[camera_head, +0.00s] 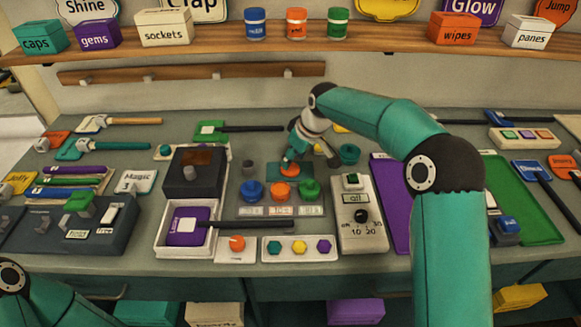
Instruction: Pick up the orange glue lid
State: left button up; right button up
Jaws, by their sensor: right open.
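An orange round lid (290,169) lies on a teal pad (272,178) near the middle of the bench, behind a row of blue (251,190), orange (281,191) and green (309,189) round pots or lids. My right gripper (309,160) reaches down over this spot from the right. Its fingers are spread, with one tip close to the orange lid. I cannot tell whether that tip touches it. Nothing shows between the fingers. My left arm shows only at the bottom left corner; its gripper is out of view.
The shelf (360,39) holds jars and boxes. Paddles and signs crowd the bench.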

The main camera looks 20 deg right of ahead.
jog(key=shift+x, duration=1.35)
grip_shut()
jog(key=shift+r, duration=0.15)
